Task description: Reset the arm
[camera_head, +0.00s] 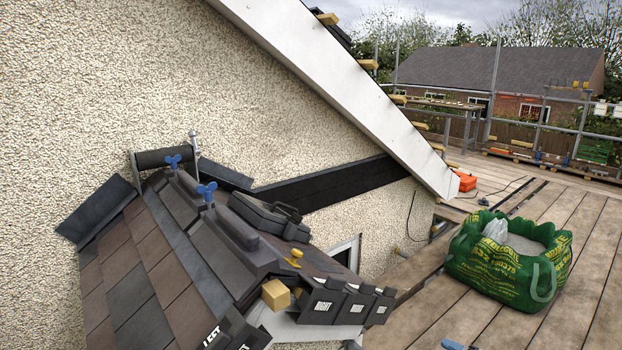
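Neither of my grippers and neither arm can be made out in the head view. A small tiled roof (150,262) stands against a pebbledashed wall, with brown and dark grey tiles. Dark ridge pieces (222,232) run along its top, with blue wing-shaped knobs (206,192) standing on them. A black case-like object (268,214) lies on the right slope. A yellow knob (293,257) and a wooden block (275,295) are near the front end. Several dark pieces with white labels (338,303) line the lower right edge.
A green bulk bag (508,262) with grey material stands on the plank deck (440,305) at right. A white sloping board (345,85) crosses the upper middle. An orange case (466,181) and scaffold poles (495,85) are farther back. The deck's front right is mostly clear.

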